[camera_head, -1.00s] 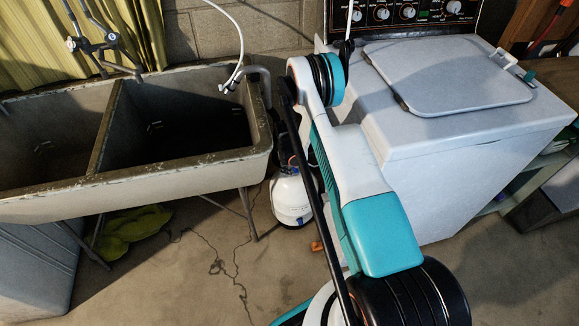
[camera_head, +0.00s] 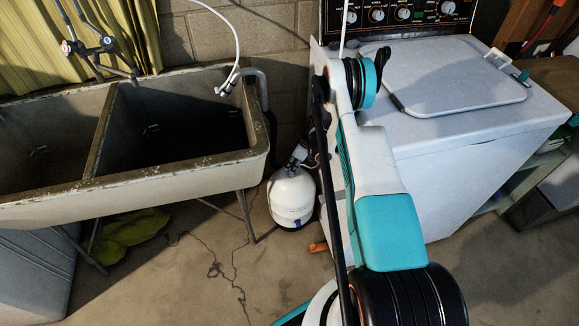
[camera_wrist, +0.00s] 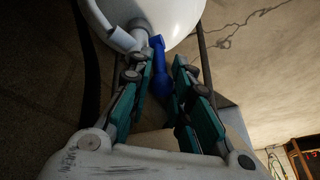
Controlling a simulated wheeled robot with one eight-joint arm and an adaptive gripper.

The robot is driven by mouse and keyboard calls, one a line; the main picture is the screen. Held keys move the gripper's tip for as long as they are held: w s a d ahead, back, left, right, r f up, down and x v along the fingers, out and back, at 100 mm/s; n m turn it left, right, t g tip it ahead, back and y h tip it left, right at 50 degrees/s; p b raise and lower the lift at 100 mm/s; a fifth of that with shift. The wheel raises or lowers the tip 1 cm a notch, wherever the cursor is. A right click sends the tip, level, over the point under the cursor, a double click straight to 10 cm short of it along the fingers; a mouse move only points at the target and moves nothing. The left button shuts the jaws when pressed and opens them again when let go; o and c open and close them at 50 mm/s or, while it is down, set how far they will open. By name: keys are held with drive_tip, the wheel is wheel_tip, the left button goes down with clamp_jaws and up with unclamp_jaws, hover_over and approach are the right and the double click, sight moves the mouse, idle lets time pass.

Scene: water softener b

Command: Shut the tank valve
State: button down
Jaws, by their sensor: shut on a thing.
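The white tank (camera_head: 291,198) stands on the floor between the sink and the white washer. It also shows at the top of the wrist view (camera_wrist: 172,14). The blue tank valve handle (camera_wrist: 157,62) sticks out from the tank, between my gripper's teal-padded fingers. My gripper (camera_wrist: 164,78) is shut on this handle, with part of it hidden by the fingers. In the head view, my gripper (camera_head: 299,155) is at the top of the tank, small and partly behind my arm. The handle's exact angle is hard to tell.
The double sink (camera_head: 175,170) is left of the tank, with a thin metal leg (camera_head: 246,215) close by. The white washer (camera_head: 455,165) stands right of it. A white hose (camera_head: 236,45) hangs above. The floor in front of the tank is mostly clear.

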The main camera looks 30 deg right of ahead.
drive_tip(key=shift+s+a, duration=0.1)
drive_tip(key=shift+s, duration=0.05)
drive_tip(key=c, duration=1.5)
unclamp_jaws()
drive_tip(key=shift+r, duration=0.35)
wheel_tip(320, 180, up, 9)
drive_tip(key=shift+r, duration=0.1)
drive_tip(key=shift+o, duration=0.3)
